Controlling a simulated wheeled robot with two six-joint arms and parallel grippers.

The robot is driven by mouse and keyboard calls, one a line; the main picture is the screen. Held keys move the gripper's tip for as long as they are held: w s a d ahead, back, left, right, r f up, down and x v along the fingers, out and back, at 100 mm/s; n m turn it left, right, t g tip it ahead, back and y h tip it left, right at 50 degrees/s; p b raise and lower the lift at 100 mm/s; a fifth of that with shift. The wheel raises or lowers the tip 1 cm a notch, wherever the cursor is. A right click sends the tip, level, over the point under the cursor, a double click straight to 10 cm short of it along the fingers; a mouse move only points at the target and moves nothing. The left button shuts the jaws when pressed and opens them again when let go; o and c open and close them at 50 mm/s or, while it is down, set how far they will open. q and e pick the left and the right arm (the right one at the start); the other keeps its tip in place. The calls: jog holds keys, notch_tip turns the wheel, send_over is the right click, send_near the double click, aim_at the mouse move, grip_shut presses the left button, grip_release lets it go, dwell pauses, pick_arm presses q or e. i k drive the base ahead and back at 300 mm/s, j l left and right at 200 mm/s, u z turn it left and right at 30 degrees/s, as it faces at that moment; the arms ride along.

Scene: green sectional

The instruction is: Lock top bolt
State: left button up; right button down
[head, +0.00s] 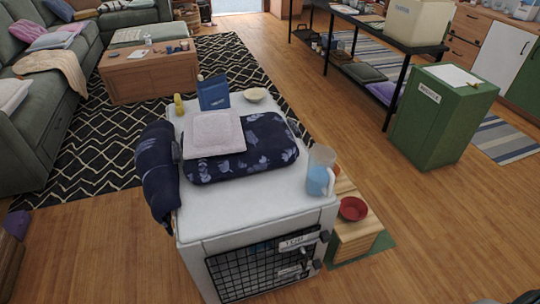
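A white pet crate (225,247) stands in front of me with a dark wire mesh door (238,272) on its near face. A dark top bolt (324,237) is at the door's upper right, beside a label (297,241). A second dark bolt (317,264) is lower on the same side. The bolts are too small to tell whether they are slid home. The door looks flush with the crate front. Its lower part is cut off by the picture edge.
A wooden stand with a red bowl (352,208) is close on the right. Floor in front is clear.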

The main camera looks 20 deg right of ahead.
aim_at(300, 245)
jog(key=z, duration=0.85)
